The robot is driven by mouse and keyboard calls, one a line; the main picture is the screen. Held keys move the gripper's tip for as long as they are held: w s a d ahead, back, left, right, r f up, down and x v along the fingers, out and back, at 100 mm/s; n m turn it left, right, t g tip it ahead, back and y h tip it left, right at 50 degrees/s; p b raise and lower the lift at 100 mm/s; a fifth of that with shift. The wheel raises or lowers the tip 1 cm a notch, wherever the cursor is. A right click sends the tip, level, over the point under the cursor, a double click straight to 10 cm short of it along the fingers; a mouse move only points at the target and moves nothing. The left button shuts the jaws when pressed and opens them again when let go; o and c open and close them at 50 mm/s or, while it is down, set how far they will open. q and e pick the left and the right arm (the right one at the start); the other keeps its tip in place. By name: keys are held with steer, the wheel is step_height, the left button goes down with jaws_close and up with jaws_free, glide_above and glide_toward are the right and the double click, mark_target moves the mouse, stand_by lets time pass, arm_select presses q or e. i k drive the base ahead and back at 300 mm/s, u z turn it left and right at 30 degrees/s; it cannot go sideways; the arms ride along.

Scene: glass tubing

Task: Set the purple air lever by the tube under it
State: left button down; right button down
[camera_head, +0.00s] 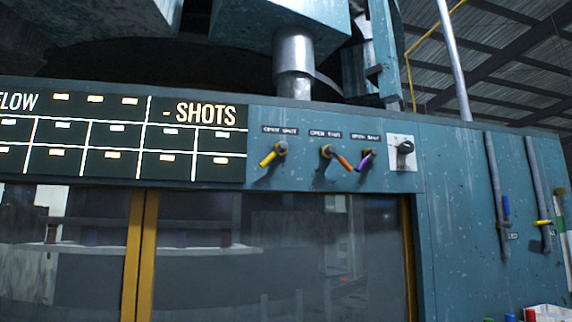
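The purple lever (365,161) is on the teal machine panel, right of the orange lever (341,159). It slants down to the left from its pivot at the upper right. A small white-lettered label (366,136) is above it; it seems to read OPEN and SHUT, but the letters are small. Below the lever is a dark window (300,235); I cannot make out a tube directly under the lever. Neither of my grippers is in view.
A yellow lever (268,159) slants down-left on the same panel. A black knob on a white plate (401,163) is just right of the purple lever. Two grey pipes, one with a blue handle (506,207) and one with a yellow handle (543,222), are farther right.

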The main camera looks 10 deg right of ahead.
mark_target(373, 152)
steer(key=u, duration=1.8)
steer(key=k, duration=0.75)
steer(key=z, duration=1.1)
